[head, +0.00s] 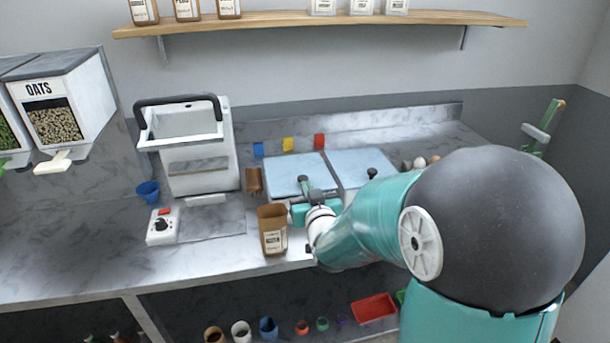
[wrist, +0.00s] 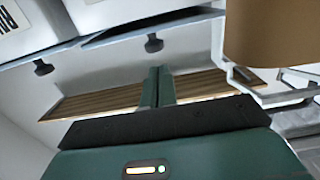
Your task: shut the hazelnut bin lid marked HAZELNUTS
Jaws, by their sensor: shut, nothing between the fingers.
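Two pale blue lids lie side by side in the counter, a left lid (head: 284,171) and a right lid (head: 350,166). Each has a dark knob. I cannot read HAZELNUTS on either in the head view. In the wrist view, part of some black lettering (wrist: 55,8) shows on a pale panel at the upper left, cut off by the frame. Two dark knobs, a left one (wrist: 42,67) and a right one (wrist: 153,43), hang in that view. My gripper (head: 306,190) is shut and empty, close to the left lid's front edge; its fingers (wrist: 157,72) are together. Contact cannot be told.
A brown paper container (head: 273,240) stands at the counter's front edge, just left of my gripper; a brown rounded surface (wrist: 270,45) fills the wrist view's upper right. A white machine (head: 187,165) and a small control box (head: 162,227) stand further left. The left counter has free room.

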